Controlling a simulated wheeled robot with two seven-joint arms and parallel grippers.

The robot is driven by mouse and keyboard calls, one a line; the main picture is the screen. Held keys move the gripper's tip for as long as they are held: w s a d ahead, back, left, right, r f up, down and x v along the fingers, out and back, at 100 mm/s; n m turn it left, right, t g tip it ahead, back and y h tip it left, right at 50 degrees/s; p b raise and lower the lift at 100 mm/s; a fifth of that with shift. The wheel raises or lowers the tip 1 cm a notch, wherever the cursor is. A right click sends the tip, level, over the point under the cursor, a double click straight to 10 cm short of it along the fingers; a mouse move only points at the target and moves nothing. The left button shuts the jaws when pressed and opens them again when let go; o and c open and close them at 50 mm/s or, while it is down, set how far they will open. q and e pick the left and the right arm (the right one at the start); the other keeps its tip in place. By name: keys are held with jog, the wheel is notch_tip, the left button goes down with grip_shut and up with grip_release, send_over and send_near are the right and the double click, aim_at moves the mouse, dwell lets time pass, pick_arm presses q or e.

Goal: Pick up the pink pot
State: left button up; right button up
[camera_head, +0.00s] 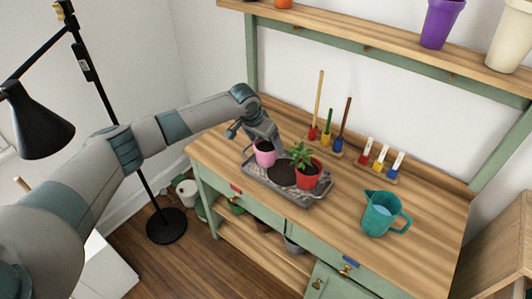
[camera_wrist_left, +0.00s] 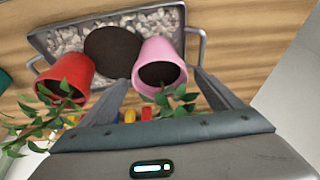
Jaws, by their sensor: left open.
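The pink pot (camera_head: 265,158), with dark soil inside, stands on the left part of a grey gravel tray (camera_head: 312,203). In the left wrist view the pink pot (camera_wrist_left: 154,49) lies just ahead of the fingertips, roughly between them. My left gripper (camera_head: 262,139) is open and comes down at the pot from behind and above. Its two fingers show in the left wrist view (camera_wrist_left: 161,82), one on each side of the pot's rim. I cannot tell whether either finger touches the pot. My right gripper is out of view.
A red pot with a leafy plant (camera_head: 307,178) and a round dark patch (camera_head: 281,173) share the tray. A teal watering jug (camera_head: 382,213) stands on the bench (camera_head: 430,220) to the right. Tools in stands line the back. A black lamp (camera_head: 38,120) is at left.

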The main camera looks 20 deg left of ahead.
pick_arm(q)
jog(key=shift+x, duration=0.95)
jog(key=shift+r, duration=0.1)
jog(key=c, duration=1.8)
